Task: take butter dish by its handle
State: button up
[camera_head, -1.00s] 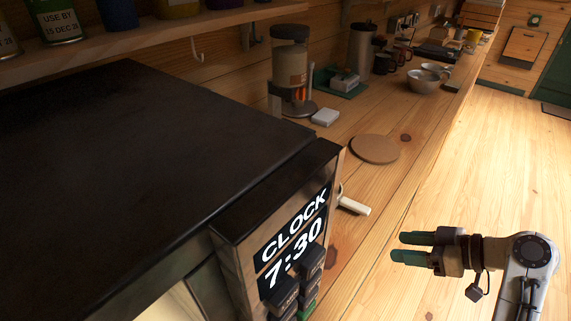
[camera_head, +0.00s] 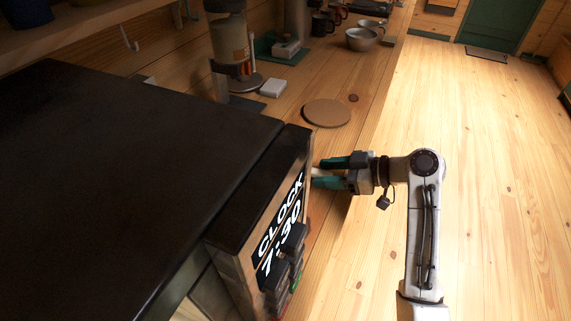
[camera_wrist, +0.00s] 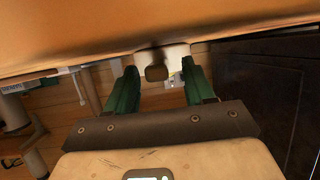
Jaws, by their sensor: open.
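The butter dish's body is not clearly visible; in the head view the clock-fronted appliance hides the spot beside it. A pale handle with a brown end (camera_wrist: 157,73) shows in the wrist view and appears to belong to the dish. My gripper (camera_head: 322,173) is at the counter's front edge, close to the appliance's right side, its green fingers pointing left. In the wrist view my gripper (camera_wrist: 163,76) is open, with the handle's end between its fingertips.
The black-topped appliance (camera_head: 120,150) with a clock panel (camera_head: 280,228) stands close to the fingertips. A round cork-coloured board (camera_head: 327,113) lies on the counter behind. A white block (camera_head: 273,88) and a grinder-like jar (camera_head: 231,45) stand further back. The floor to the right is clear.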

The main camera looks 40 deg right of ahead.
aim_at(322, 172)
jog(key=shift+x, duration=1.5)
grip_shut()
jog(key=shift+r, duration=0.1)
